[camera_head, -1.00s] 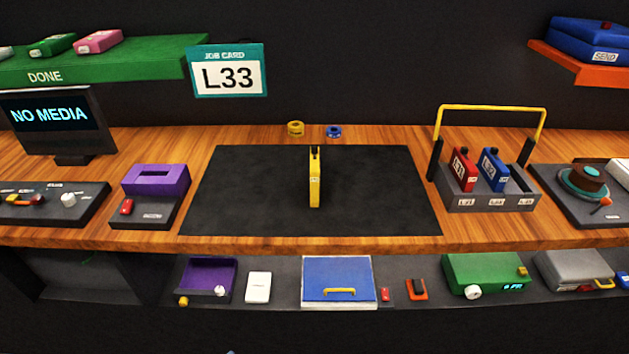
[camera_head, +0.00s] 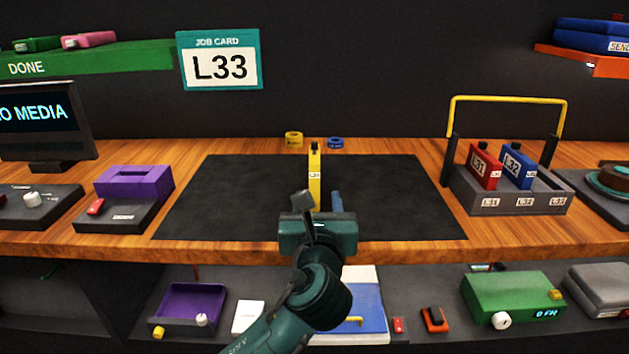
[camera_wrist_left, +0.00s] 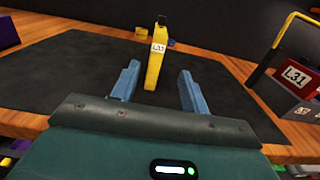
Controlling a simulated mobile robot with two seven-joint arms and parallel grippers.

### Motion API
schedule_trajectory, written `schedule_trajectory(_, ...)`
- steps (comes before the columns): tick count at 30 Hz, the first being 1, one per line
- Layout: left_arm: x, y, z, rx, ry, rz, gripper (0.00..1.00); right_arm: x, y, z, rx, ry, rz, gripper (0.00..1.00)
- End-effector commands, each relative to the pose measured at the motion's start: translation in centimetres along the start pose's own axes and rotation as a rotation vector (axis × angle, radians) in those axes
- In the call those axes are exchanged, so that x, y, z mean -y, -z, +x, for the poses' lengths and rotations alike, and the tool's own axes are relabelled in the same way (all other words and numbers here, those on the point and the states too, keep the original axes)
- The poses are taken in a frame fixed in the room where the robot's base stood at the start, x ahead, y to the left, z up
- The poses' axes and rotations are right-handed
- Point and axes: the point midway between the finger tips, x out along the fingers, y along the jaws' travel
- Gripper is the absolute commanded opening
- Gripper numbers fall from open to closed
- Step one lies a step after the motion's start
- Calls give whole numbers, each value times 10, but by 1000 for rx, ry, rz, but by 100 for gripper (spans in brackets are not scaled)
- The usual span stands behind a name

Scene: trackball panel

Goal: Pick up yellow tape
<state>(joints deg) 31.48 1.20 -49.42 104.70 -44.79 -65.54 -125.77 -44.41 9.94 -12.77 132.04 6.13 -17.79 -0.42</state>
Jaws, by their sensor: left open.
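The yellow tape (camera_head: 315,170), a slim upright cartridge with a white L33 label and a dark top, stands on the black mat (camera_head: 230,195). It also shows in the left wrist view (camera_wrist_left: 156,58). My left gripper (camera_head: 320,200) reaches in from below in the head view and hides the tape's lower part. In the left wrist view the two blue fingers (camera_wrist_left: 159,74) are apart, with the tape's lower part showing between them. I see no contact; the exact depth gap is unclear. My right gripper is out of view.
A grey rack (camera_head: 500,200) with a yellow handle holds red L31 and blue L32 tapes at the right. A purple box (camera_head: 133,182) stands left of the mat. The mat around the tape is clear.

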Motion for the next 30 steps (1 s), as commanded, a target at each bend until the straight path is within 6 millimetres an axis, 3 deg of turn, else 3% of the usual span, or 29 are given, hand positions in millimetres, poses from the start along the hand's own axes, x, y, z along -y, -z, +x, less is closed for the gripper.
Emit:
schedule_trajectory(9, -1, 1, 57, -2, -2, 2, 45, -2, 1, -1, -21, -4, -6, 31)
schedule_trajectory(21, -4, 4, 98, -3, -3, -1, 45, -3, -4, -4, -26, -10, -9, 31)
schedule_trajectory(30, -5, 4, 127, -2, 0, -2, 45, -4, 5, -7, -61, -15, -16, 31)
